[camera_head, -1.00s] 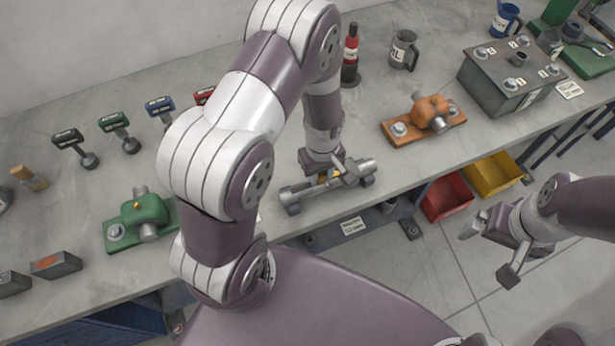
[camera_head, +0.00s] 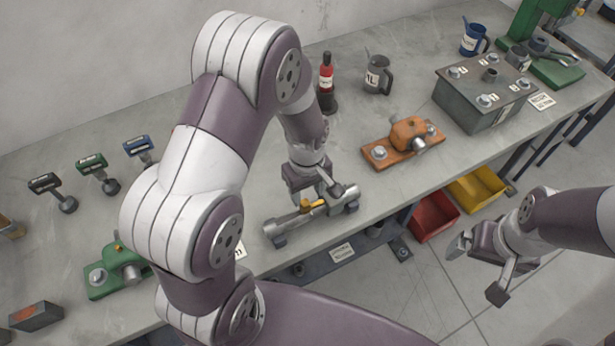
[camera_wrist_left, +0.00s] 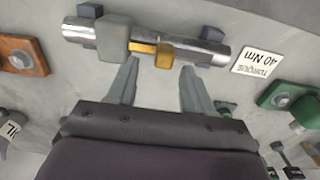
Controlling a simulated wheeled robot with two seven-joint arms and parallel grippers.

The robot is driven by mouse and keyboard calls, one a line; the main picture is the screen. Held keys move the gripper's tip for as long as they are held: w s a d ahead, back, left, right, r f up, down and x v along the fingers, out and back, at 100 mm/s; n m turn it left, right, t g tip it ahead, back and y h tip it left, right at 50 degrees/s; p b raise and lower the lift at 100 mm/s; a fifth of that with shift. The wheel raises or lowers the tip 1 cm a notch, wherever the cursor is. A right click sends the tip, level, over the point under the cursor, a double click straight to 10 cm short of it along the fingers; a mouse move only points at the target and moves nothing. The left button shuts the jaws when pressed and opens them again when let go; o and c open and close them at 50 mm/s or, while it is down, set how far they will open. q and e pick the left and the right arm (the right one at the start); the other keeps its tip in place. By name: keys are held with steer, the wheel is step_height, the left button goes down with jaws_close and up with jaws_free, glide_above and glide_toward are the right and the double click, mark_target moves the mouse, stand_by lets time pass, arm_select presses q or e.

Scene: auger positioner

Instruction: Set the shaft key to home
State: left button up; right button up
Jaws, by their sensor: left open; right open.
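The shaft (camera_head: 283,228) is a grey metal bar lying on dark supports near the bench's front edge. It also shows in the left wrist view (camera_wrist_left: 215,50), with a grey block (camera_wrist_left: 115,34) around it towards the left. The yellow shaft key (camera_head: 314,206) sits along the bar; in the left wrist view its raised yellow tab (camera_wrist_left: 165,55) stands right of the block. My left gripper (camera_wrist_left: 158,68) is open, its fingertips either side of the tab and apart from it. My right gripper (camera_head: 478,268) is open and empty, beyond the bench front.
A green fixture (camera_head: 118,272) stands left of the shaft and an orange one (camera_head: 408,140) right of it. A dark box (camera_head: 484,98), a mug (camera_head: 378,75) and a red bottle (camera_head: 326,78) stand behind. A torque card (camera_wrist_left: 257,62) lies beside the shaft.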

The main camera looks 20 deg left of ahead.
mark_target(308, 200)
arm_select(q)
step_height(308, 200, up, 8)
steer(key=shift+b, duration=0.45)
steer(key=shift+f, duration=0.1)
steer(key=s+m+t+b, duration=0.1)
steer(key=s+m, duration=0.6)
steer(key=m, duration=0.3)
steer(key=shift+s+a+b, duration=0.35)
steer(key=shift+a+b, duration=0.05)
steer(key=shift+s, duration=0.15)
